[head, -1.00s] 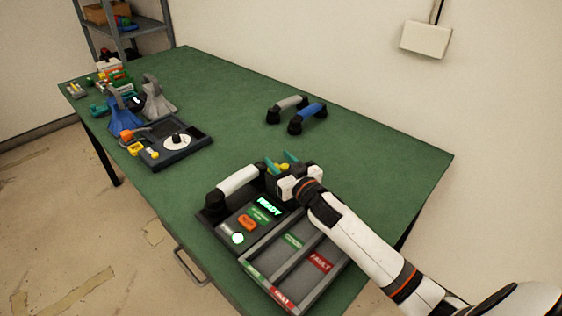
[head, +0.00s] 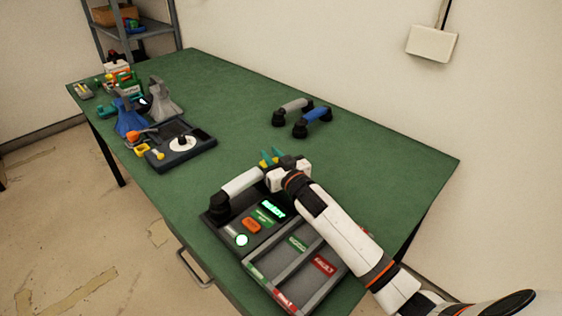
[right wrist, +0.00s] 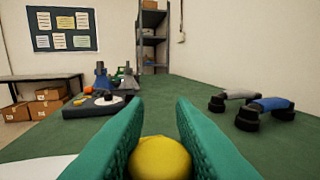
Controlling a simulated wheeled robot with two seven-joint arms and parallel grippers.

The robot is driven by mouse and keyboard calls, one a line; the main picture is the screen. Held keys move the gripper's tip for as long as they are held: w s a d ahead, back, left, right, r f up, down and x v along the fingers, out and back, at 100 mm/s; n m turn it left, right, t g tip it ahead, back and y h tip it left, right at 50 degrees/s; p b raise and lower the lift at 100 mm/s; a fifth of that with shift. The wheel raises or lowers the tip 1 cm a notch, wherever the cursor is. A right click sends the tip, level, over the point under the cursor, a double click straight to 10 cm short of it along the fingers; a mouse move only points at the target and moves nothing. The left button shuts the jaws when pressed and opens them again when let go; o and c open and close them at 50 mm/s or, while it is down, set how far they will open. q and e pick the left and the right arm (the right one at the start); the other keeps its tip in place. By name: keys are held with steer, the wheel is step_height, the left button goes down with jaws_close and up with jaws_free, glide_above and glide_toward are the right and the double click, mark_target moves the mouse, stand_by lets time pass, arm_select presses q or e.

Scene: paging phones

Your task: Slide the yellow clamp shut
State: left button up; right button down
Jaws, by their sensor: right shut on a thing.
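The yellow clamp shows as a rounded yellow knob (right wrist: 160,158) between the teal fingers of my right gripper (right wrist: 158,125) in the right wrist view. In the head view, a bit of the yellow clamp (head: 265,162) shows by the fingers of my right gripper (head: 273,158), at the far end of the white handset (head: 242,181). My right gripper is shut on the knob. The rest of the clamp is hidden by the gripper. The handset lies along the back of the dark console (head: 232,225). My left gripper is not in view.
The console has a lit green screen (head: 272,209), an orange button (head: 251,225) and trays marked with red and green labels. Grey (head: 291,112) and blue (head: 313,120) handsets lie behind. A dark unit with a white dial (head: 182,144) stands left. The middle of the green table (head: 225,115) is clear.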

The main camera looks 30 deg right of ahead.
steer(key=shift+r, duration=0.15)
steer(key=c, duration=1.5)
jaws_free()
steer(key=shift+w, duration=0.1)
steer(key=o, duration=0.3)
steer(key=shift+w+a, duration=0.15)
steer(key=s+d, duration=0.1)
steer(key=s, duration=1.1)
steer(key=shift+b, duration=0.35)
